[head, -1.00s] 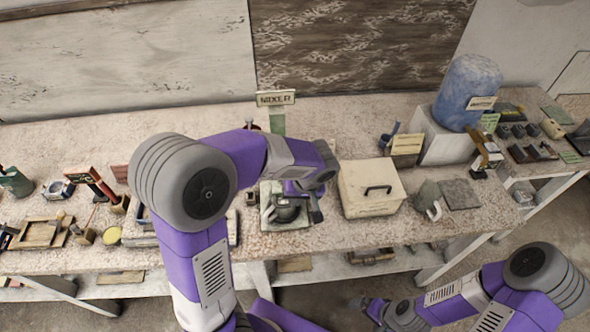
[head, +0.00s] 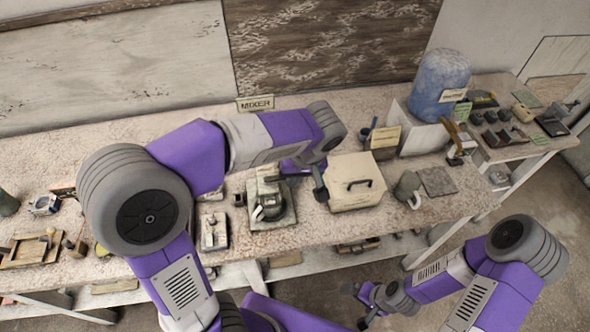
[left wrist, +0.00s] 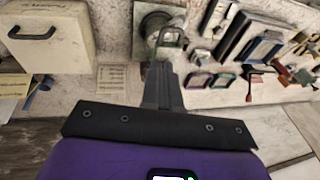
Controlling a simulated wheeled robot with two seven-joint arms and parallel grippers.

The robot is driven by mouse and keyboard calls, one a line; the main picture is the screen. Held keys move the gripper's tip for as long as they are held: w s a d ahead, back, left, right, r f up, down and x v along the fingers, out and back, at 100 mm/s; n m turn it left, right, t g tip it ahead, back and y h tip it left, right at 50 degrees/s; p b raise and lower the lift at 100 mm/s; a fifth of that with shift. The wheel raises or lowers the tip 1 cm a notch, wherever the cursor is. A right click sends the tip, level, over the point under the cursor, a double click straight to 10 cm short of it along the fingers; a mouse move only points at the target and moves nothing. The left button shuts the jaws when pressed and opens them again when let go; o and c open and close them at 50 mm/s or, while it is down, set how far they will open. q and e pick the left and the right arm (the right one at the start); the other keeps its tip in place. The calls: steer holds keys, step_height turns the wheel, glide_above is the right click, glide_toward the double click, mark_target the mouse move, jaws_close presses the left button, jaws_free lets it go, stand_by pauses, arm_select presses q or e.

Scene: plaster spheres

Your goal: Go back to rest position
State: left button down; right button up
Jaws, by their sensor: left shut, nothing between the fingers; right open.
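My left arm reaches in from the left over the bench. Its gripper (head: 320,190) is above the bench, between a small round grey device and a cream box, and holds nothing. In the left wrist view the fingers (left wrist: 162,80) are pressed together and empty. My right gripper (head: 364,306) is low at the front, off the bench and over the floor. It is open and empty; its fingertips are small in the head view.
The cream box (head: 354,182) has a black handle. A blue drum (head: 440,85) stands on a pale block at the right. Tools lie on the bench (head: 60,150). Floor is clear at lower right.

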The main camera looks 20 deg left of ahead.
arm_select(q)
steer(key=shift+r, duration=0.1)
steer(key=s+d+f+m+h, duration=0.1)
steer(key=f, duration=0.6)
steer(key=s+d+f+m+g+h, duration=0.1)
steer(key=d+f+h, duration=0.1)
steer(key=f, duration=0.5)
steer(key=d+f+m+h, duration=0.1)
steer(key=d+f, duration=0.1)
steer(key=f, duration=0.6)
steer(key=shift+s+f+m+g, duration=0.1)
steer(key=shift+s+m+g, duration=0.2)
steer(key=shift+s+g, duration=0.1)
steer(key=s+f+h+b, duration=0.1)
steer(key=s+f, duration=0.3)
steer(key=f, duration=0.5)
steer(key=s+d+f+t+h+b, duration=0.1)
steer(key=s+f+h+b, duration=0.1)
steer(key=s+f, duration=0.3)
step_height(320, 180, down, 4)
steer(key=shift+r+t+b, duration=0.15)
steer(key=shift+t+b, duration=0.15)
steer(key=shift+b, duration=0.25)
steer(key=shift+s, duration=0.1)
steer(key=c, duration=1.8)
jaws_free()
